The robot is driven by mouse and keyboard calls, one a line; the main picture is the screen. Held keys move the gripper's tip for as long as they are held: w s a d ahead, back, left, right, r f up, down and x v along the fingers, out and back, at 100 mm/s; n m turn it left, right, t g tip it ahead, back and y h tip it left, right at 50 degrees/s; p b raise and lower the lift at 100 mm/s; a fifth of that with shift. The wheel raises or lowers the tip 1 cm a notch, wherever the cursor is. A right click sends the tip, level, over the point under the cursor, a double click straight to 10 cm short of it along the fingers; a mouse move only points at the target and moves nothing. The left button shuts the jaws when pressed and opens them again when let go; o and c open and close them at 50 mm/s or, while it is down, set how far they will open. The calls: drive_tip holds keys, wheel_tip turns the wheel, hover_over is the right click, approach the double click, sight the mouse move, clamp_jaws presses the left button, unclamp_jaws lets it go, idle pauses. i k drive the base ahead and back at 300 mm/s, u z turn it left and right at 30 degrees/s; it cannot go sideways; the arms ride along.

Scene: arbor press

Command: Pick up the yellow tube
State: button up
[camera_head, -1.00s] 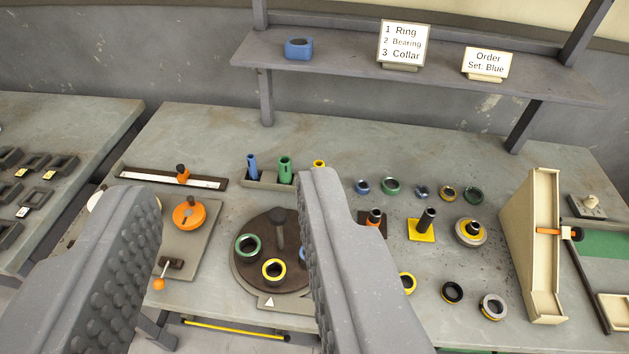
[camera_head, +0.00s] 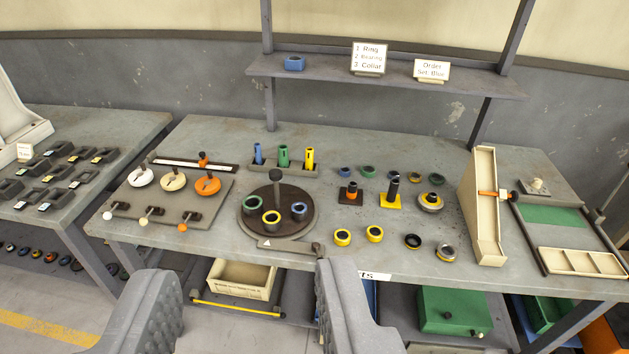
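The yellow tube (camera_head: 309,160) stands upright at the right end of a small grey rack (camera_head: 268,168) on the bench. A green tube (camera_head: 283,156) and a blue tube (camera_head: 258,154) stand to its left in the same rack. My gripper (camera_head: 238,318) is open and empty. Its two fingers show low in the picture, in front of the bench and well apart from the yellow tube. Nothing hides the tube's visible front.
A dark turntable (camera_head: 262,234) with a post and coloured rings stands in front of the rack. Several rings and a post on a yellow base (camera_head: 391,202) lie to the right. A shelf (camera_head: 420,86) with signs spans above the back. A cream upright frame (camera_head: 484,215) stands right.

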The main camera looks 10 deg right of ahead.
sight(309, 151)
drive_tip(key=u, duration=0.6)
drive_tip(key=i, duration=1.9)
drive_tip(key=z, duration=0.6)
drive_tip(key=i, duration=0.8)
drive_tip(key=z, duration=0.5)
